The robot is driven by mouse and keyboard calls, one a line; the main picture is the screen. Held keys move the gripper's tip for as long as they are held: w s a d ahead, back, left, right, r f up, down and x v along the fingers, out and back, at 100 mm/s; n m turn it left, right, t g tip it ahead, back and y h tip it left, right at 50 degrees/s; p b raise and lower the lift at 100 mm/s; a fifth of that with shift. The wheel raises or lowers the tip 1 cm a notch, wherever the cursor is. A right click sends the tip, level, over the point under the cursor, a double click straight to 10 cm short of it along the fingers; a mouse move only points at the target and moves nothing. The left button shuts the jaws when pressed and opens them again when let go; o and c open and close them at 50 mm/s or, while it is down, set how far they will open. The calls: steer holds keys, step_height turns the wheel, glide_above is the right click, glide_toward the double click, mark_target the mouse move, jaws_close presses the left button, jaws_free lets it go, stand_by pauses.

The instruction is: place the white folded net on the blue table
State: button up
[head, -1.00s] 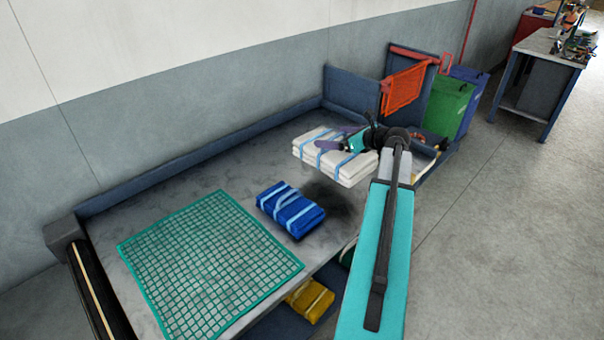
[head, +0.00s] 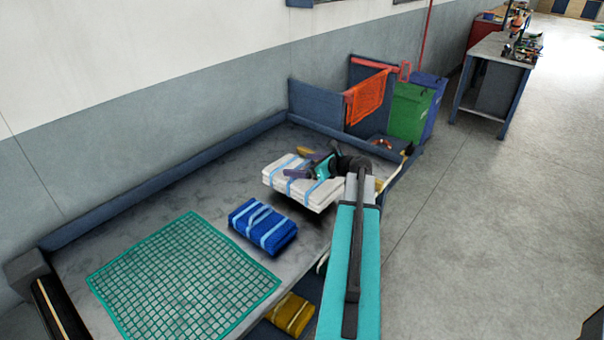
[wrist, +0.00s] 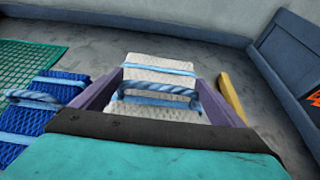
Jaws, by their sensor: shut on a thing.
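The white folded net (head: 318,197), bound with light blue straps, is held in my gripper (head: 306,166) over the right part of the near worktable. It also shows in the wrist view (wrist: 163,74), where the purple fingers stand on either side of its rope handle. My gripper is shut on it. A dark shadow under the net suggests it is off the surface. A grey-topped table with blue legs (head: 466,90) stands far off at the upper right, with several small items on its back part; its front part looks bare.
The near worktable (head: 190,190) has a raised blue back edge and holds a blue folded net (head: 263,226) and a green mesh (head: 182,280). A yellow bundle (head: 291,313) lies below. Green (head: 410,112) and blue bins stand beyond its end. Open floor (head: 480,230) lies right.

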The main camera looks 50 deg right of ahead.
mark_target(328, 185)
steer(key=shift+f+p, duration=0.45)
steer(key=shift+f, duration=1.35)
steer(key=o, duration=1.8)
steer(key=shift+f, duration=0.1)
steer(key=shift+s, duration=0.15)
steer(key=b+v, duration=0.2)
steer(key=v, duration=0.9)
steer(key=shift+s+r+b, duration=0.2)
steer(key=shift+s+b, duration=0.15)
steer(key=shift+b, duration=0.05)
